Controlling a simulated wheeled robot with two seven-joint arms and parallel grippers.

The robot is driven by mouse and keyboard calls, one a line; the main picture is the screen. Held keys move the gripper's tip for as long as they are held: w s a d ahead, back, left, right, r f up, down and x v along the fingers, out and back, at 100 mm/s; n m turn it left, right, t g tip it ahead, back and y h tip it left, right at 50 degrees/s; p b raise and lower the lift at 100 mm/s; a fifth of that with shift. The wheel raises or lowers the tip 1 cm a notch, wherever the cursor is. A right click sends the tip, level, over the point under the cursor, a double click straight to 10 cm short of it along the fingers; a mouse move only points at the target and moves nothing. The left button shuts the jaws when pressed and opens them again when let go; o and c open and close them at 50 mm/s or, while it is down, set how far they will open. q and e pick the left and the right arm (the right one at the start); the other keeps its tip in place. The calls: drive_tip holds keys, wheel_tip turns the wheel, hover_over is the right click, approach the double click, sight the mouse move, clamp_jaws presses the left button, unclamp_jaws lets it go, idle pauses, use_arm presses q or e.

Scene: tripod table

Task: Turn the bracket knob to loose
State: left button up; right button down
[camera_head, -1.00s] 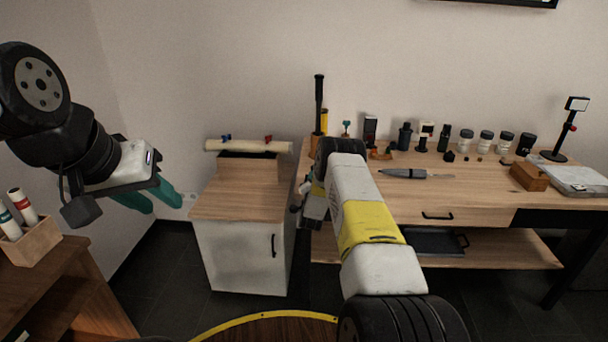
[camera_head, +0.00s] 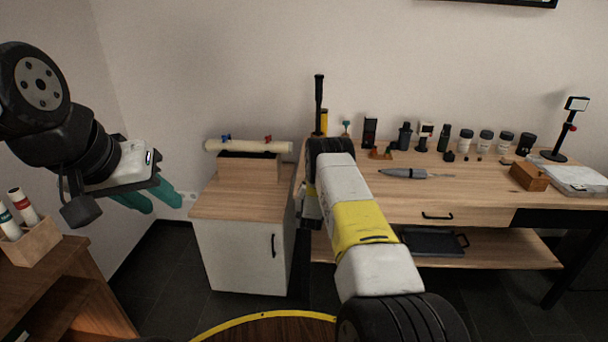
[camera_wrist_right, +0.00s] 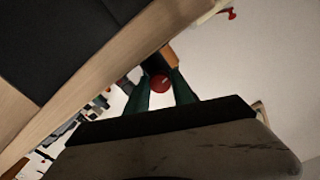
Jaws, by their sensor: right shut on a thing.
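A round red knob (camera_wrist_right: 160,83) shows in the right wrist view, with a dark part and an orange-brown part next to it. The green fingers of my right gripper (camera_wrist_right: 160,92) stand on either side of the knob and are shut on it. Which way the knob is turned cannot be told. In the head view my right forearm and wrist hide the knob, the bracket and the right fingertips at the left end of the workbench. My left gripper (camera_head: 156,200) hangs empty at the left, its teal fingers apart, far from the knob.
A workbench (camera_head: 470,190) holds jars, small devices and a grey pointed tool (camera_head: 403,174). A white cabinet (camera_head: 240,255) with a wooden top stands left of it, bearing a box (camera_head: 250,168) with a pale roll. A black upright handle (camera_head: 319,92) rises behind my right wrist.

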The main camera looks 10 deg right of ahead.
drive_tip(key=shift+s+f, duration=0.1)
drive_tip(key=shift+f, duration=0.05)
drive_tip(key=c, duration=1.4)
unclamp_jaws()
drive_tip(key=shift+o, duration=0.2)
drive_tip(key=v, duration=0.7)
drive_tip(key=shift+s, duration=0.35)
drive_tip(key=shift+a, duration=0.15)
